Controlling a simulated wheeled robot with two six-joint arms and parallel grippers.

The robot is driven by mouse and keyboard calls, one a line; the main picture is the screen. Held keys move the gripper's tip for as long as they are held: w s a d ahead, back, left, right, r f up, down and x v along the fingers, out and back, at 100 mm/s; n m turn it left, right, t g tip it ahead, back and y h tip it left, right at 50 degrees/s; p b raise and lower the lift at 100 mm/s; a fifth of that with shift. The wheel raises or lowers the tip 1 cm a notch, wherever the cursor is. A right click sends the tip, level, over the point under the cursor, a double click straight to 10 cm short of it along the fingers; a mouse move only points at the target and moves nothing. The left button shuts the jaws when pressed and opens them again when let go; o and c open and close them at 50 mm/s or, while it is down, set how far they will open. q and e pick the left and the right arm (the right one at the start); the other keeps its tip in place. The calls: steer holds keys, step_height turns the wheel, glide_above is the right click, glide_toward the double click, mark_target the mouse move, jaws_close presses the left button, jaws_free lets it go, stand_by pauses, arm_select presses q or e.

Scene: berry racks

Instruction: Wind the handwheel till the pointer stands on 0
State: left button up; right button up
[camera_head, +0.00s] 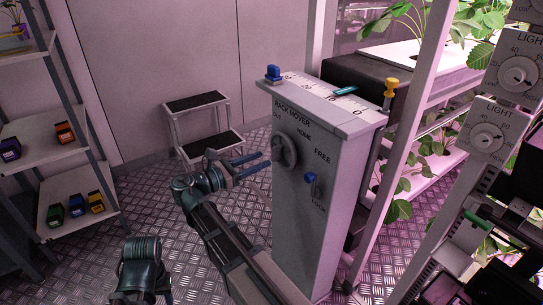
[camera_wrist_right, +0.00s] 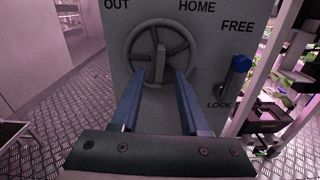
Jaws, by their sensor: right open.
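The grey handwheel (camera_head: 287,150) is on the front of the grey RACK MOVER pedestal (camera_head: 305,225). The teal pointer (camera_head: 345,91) lies over the scale on the pedestal's top, toward its right part; a 0 shows near the right end, but the exact reading is too small to tell. My right gripper (camera_head: 266,159) is open just in front of the wheel. In the right wrist view, its blue fingers (camera_wrist_right: 157,76) reach the wheel's lower part, with a grey peg (camera_wrist_right: 160,63) of the wheel between them; contact cannot be told.
A blue lever (camera_head: 311,178) sits right of the wheel, its knob raised toward FREE. A step stool (camera_head: 210,139) is behind, shelves (camera_head: 82,207) at left, plant racks right.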

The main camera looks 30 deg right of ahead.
mark_target(272, 156)
steer(key=shift+w+d, duration=0.2)
steer(key=shift+d, duration=2.35)
steer(key=shift+c, duration=0.2)
jaws_close()
